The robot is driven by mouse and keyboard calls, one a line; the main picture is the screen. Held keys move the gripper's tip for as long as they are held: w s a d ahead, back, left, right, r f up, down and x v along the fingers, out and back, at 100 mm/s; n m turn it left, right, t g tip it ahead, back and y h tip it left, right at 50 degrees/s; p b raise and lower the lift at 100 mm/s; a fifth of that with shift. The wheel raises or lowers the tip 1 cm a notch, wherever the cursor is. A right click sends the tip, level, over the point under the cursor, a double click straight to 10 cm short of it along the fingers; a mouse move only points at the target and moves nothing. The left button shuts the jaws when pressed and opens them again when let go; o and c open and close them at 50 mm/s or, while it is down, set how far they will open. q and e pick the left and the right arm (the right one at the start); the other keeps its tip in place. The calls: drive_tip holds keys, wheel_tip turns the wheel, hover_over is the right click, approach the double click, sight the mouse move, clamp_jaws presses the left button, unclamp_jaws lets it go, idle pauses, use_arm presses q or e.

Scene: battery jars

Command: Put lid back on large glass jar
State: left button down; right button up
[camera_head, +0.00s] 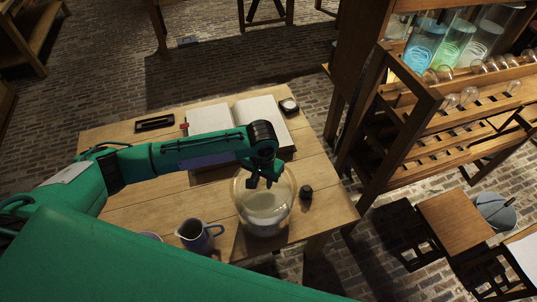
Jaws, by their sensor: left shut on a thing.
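The large glass jar (265,213) stands near the front right of the wooden table, round and clear with pale contents. My left gripper (262,183) points down over the jar's top and is shut on what looks like its clear lid. The lid's edge is hard to tell from the jar's glass, so I cannot tell whether it touches the rim. My right gripper is out of view.
On the table (335,208) are a dark jug (197,236) left of the jar, a small dark pot (306,192) right of it, an open book (262,111) behind and a dark tray (155,123). A wooden rack (430,135) with glassware stands at right.

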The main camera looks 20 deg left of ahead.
sight(264, 187)
use_arm(q)
drive_tip(key=shift+w+r, duration=0.1)
drive_tip(key=shift+f+b, duration=0.45)
drive_tip(key=shift+b, duration=0.15)
wheel_tip(264, 187, down, 4)
drive_tip(key=b, duration=0.4)
drive_tip(key=shift+r+b, duration=0.15)
drive_tip(key=shift+b, duration=0.15)
drive_tip(key=shift+f, duration=0.85)
drive_tip(key=shift+p, duration=1.15)
drive_tip(key=shift+f+p, duration=0.15)
drive_tip(key=shift+p, duration=0.9)
idle(1.0)
idle(0.3)
